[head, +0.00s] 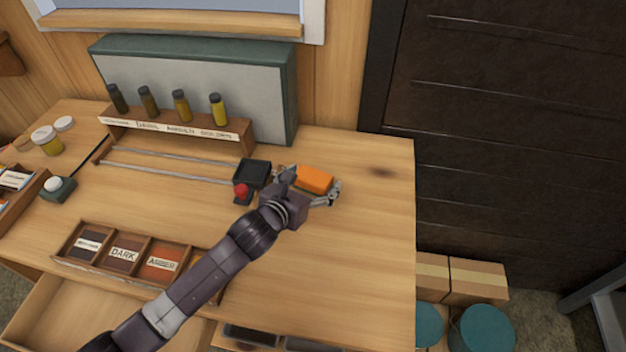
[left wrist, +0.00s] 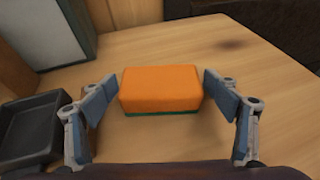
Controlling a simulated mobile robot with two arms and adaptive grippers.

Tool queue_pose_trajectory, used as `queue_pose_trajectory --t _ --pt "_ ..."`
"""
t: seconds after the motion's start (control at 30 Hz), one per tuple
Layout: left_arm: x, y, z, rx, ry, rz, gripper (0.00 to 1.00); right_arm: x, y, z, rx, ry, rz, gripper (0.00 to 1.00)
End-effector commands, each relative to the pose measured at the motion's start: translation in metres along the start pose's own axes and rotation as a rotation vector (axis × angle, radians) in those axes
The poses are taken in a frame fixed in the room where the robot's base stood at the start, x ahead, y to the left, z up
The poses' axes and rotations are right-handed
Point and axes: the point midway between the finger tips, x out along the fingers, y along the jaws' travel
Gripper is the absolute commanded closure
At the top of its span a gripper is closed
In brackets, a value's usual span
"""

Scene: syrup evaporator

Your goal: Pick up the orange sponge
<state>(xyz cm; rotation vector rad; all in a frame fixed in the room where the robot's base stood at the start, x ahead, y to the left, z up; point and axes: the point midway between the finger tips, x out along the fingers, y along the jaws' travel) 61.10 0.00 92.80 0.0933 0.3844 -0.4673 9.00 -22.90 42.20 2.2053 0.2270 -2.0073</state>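The orange sponge (head: 315,180) lies on the wooden table, right of the small black tray. In the left wrist view the sponge (left wrist: 160,88) is an orange block with a thin green layer at its bottom. My left gripper (head: 312,185) is at the sponge, with its fingers on either side. In the left wrist view the left gripper (left wrist: 160,95) is open, and a small gap shows between the sponge and each finger pad. My right gripper is not in view.
A black tray (head: 253,173) and a red knob (head: 241,190) sit just left of the gripper. A rack of several bottles (head: 180,130) stands behind. A labelled compartment box (head: 124,254) lies at the front left. The table's right part is clear.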

Motion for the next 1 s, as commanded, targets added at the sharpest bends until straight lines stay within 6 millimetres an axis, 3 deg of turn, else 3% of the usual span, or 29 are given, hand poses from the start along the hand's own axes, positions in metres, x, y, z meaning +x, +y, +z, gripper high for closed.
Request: queue_pose_trajectory --t 0.03,0.33,0.77,1.0 --pt "0.0 0.0 0.0 0.0 0.0 0.0 0.28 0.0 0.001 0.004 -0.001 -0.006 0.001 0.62" --pt "0.0 0.0 0.0 0.0 0.0 0.0 0.59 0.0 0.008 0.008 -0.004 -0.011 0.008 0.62" --pt "-0.004 0.0 0.012 0.002 -0.002 0.0 0.6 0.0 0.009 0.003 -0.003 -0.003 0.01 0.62" --pt "-0.021 0.001 0.053 0.005 -0.007 0.0 0.6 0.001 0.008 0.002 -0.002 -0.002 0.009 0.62"
